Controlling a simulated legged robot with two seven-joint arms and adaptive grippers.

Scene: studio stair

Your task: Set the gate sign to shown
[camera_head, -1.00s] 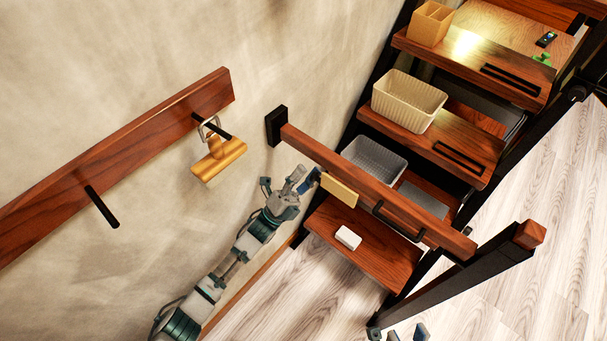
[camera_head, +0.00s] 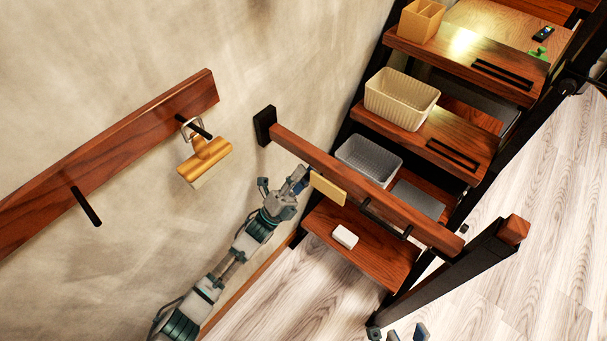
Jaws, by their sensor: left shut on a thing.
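The gate sign (camera_head: 328,188) is a plain pale yellow plate hanging at the wooden gate bar (camera_head: 350,180), which crosses in front of the stair. My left gripper (camera_head: 306,180) is shut on the left end of the sign, close to the bar. Its fingertips are small and partly hidden, so the exact grip is hard to see. My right gripper (camera_head: 398,333) shows only its fingertips at the bottom edge. They stand apart with nothing seen between them.
A black handle (camera_head: 385,222) sits on the bar, right of the sign. A white block (camera_head: 344,237) lies on the lowest step. Baskets (camera_head: 401,98) (camera_head: 368,160) stand on steps.

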